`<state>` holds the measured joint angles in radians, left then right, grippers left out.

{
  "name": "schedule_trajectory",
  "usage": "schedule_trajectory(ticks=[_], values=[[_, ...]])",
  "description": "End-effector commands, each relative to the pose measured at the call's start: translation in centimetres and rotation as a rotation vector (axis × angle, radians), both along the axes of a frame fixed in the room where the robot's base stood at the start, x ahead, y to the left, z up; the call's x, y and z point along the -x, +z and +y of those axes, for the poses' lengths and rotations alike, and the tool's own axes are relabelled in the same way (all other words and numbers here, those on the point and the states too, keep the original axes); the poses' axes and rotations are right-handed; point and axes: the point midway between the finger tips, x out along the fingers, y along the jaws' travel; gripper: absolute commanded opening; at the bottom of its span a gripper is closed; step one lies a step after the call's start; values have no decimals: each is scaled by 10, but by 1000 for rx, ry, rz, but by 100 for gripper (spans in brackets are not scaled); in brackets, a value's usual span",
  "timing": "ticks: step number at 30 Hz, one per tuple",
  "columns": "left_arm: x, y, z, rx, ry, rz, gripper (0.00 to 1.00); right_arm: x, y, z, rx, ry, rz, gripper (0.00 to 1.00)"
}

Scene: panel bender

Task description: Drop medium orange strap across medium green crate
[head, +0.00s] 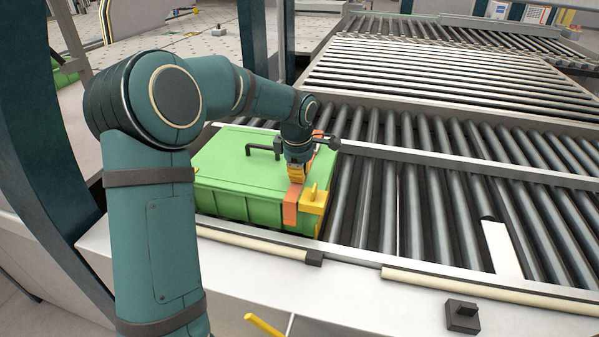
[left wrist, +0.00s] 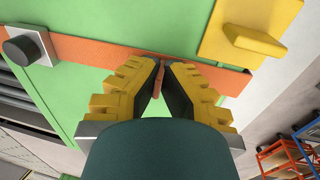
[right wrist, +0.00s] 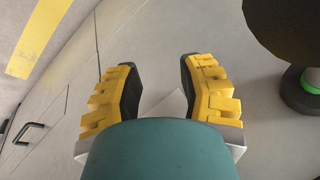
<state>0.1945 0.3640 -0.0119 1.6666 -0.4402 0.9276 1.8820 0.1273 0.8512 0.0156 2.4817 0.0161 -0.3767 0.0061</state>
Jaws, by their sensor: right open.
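The green crate (head: 225,165) sits closed on the roller conveyor, with a black handle on its lid. The orange strap (head: 290,207) lies across the right part of the lid and hangs over the front edge. In the left wrist view the strap (left wrist: 95,52) runs across the green crate (left wrist: 120,20). My left gripper (head: 295,178) is over the lid at the strap. Its fingertips (left wrist: 160,75) are close together, shut on a small tab of the strap. My right gripper (right wrist: 158,72) is open and empty above grey floor, away from the crate.
A yellow corner piece (head: 314,200) is on the crate's front right corner. Bare conveyor rollers (head: 440,200) extend right of the crate. A pale rail (head: 470,285) and a small black block (head: 462,316) are at the conveyor's front edge. A dark post (head: 40,130) stands left.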

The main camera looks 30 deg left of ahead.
Motion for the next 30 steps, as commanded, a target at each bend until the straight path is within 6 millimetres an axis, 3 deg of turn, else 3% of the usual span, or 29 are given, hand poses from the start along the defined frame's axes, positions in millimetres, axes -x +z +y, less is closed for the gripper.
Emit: schedule_trajectory(ticks=[1, 4, 5, 17, 30], values=[[0, 0, 0, 0, 0, -1, 0, 0, 0, 0, 0, 0, 0, 39], [0, 0, 0, 0, 0, -1, 35, 0, 0, 0, 0, 0, 0, 39], [0, 0, 0, 0, 0, 0, 39, 0, 0, 0, 0, 0, 0, 39], [0, 7, -1, -1, 0, -2, 39, 0, 0, 0, 0, 0, 0, 39], [12, 88, -4, -1, 0, -5, 39, 0, 0, 0, 0, 0, 0, 39]])
